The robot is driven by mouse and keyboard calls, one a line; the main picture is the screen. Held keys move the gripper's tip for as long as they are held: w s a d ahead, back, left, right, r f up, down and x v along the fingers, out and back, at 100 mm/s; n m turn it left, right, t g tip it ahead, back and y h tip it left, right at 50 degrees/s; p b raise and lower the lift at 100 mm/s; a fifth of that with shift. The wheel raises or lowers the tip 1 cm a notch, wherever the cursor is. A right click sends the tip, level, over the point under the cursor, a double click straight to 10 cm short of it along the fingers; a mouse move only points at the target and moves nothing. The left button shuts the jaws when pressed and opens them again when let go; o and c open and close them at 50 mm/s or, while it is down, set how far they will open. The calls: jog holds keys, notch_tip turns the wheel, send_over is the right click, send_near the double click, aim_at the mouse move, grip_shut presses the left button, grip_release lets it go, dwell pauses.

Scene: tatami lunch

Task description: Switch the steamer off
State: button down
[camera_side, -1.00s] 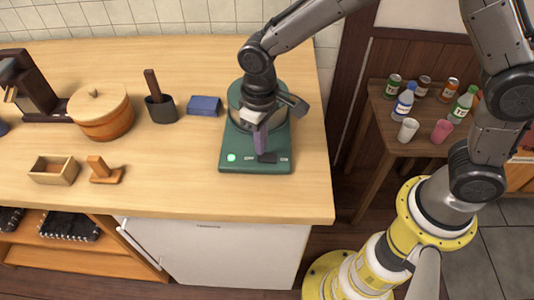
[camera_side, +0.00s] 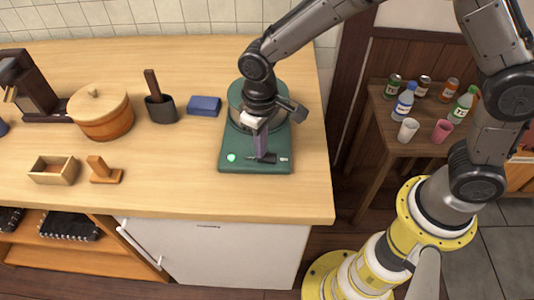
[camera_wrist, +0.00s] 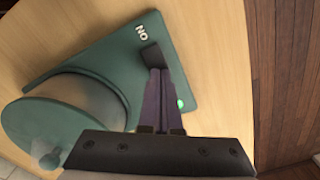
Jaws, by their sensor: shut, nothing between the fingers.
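The steamer stands at the counter's right end, with a green base (camera_side: 230,142) and a round pot at the back, partly hidden by my arm. A small green light (camera_side: 231,157) glows at the base's front left; it also shows in the wrist view (camera_wrist: 181,104). The dark switch (camera_side: 268,158) sits on the front of the base, and in the wrist view (camera_wrist: 151,55) it lies near the ON label. My gripper (camera_side: 261,153) points down, shut and empty, with its purple fingertips (camera_wrist: 157,72) at the switch, seemingly touching it. The fingers hide the OFF label in the wrist view.
A blue block (camera_side: 204,105), a dark holder (camera_side: 160,108), a lidded wooden tub (camera_side: 102,120) and a small wooden box (camera_side: 53,171) stand to the left. Counter in front of the steamer is clear. A side table (camera_side: 384,130) with bottles and cups stands to the right.

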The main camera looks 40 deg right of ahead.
jog(key=shift+f, duration=0.35)
jog(key=shift+r, duration=3.55)
jog(key=s+d+r+m+t, duration=0.3)
jog(key=s+d+r+t, duration=0.1)
jog(key=d+r, duration=0.9)
jog(key=s+d+f, duration=0.1)
jog(key=s+d, duration=0.1)
jog(key=s, duration=0.6)
jog(key=s+d+f+t, duration=0.1)
jog(key=s+d, duration=0.2)
jog(key=s, duration=0.4)
jog(key=shift+s+d+t, duration=0.15)
jog(key=shift+s+t, duration=0.15)
jog(key=shift+s, duration=0.05)
